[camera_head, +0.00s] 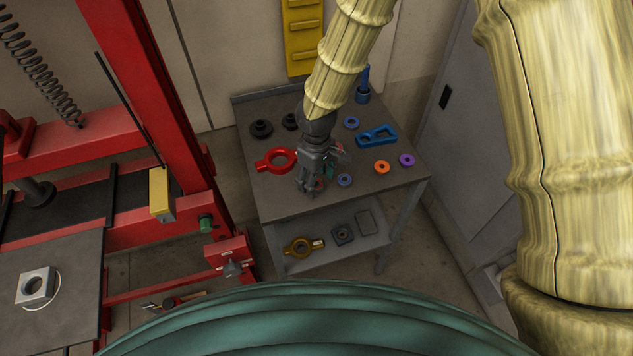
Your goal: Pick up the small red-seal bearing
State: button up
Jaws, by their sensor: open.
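My gripper (308,190) points down over the front part of the grey bench top, with its fingers open. A small ring with a reddish face (320,185) shows just beside and behind the fingers. It is partly hidden by them, and it looks like the red-seal bearing, though it is too small to be sure. I cannot tell whether the fingers are around it or only beside it. An orange-red ring (382,167) lies in the open to the right.
The bench (275,207) also holds a red ring-shaped tool (277,160) left of my gripper, a small blue ring (344,180) close on its right, a purple ring (407,160) and a blue tool (376,137). A red press frame (150,90) stands to the left.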

jog(key=shift+f, duration=0.45)
jog(key=shift+c, duration=0.2)
jog(key=c, duration=1.1)
jog(key=shift+r, duration=0.15)
jog(key=shift+r+b, duration=0.45)
jog(key=shift+r, duration=0.2)
jog(key=shift+r+b, duration=0.4)
jog(key=shift+r, duration=0.55)
jog(key=s+d+b, duration=0.2)
jog(key=s, duration=0.5)
jog(key=s+d+r+b, duration=0.1)
jog(key=s+d+b, duration=0.1)
jog(key=s, duration=0.6)
jog(key=shift+s+d+r, duration=0.15)
jog(key=shift+d+r, duration=0.15)
jog(key=shift+d, duration=0.15)
